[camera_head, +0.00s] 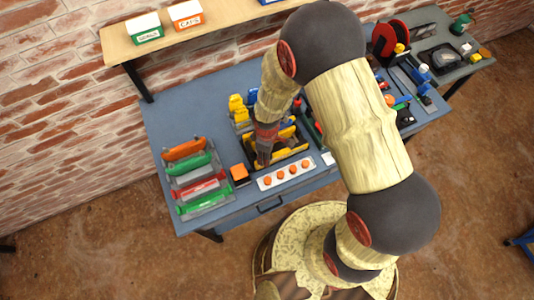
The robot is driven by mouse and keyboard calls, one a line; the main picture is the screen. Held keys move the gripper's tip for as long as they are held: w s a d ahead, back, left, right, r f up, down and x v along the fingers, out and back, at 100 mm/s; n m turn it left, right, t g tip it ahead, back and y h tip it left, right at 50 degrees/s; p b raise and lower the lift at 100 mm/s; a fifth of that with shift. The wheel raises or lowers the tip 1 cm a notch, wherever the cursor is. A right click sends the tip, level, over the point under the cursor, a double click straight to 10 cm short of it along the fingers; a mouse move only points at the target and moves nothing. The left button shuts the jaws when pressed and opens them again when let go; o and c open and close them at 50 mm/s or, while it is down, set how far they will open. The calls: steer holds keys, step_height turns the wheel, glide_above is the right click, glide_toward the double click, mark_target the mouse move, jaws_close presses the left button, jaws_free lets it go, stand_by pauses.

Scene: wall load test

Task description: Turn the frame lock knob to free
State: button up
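My arm comes down over the blue workbench (232,87). My gripper (262,161) points down over a grey and yellow fixture (290,152) near the bench's front edge. The gripper is small and partly dark here, so I cannot tell whether its fingers are open or touching anything. A white plate with several orange round knobs (280,175) lies just in front of the gripper. An orange-topped block (239,173) stands left of that plate. I cannot tell which part is the frame lock knob; my arm hides part of the bench.
Clamp-like tools in orange, green and red (195,175) lie on the bench's left. Yellow and blue parts (238,108) stand behind the gripper. A wooden shelf (120,44) holds small boxes. A red reel (389,42) and loose tools crowd the right. The back left of the bench is clear.

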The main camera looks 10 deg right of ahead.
steer(key=shift+o, duration=0.3)
step_height(320, 180, up, 12)
stand_by(0.5)
stand_by(0.4)
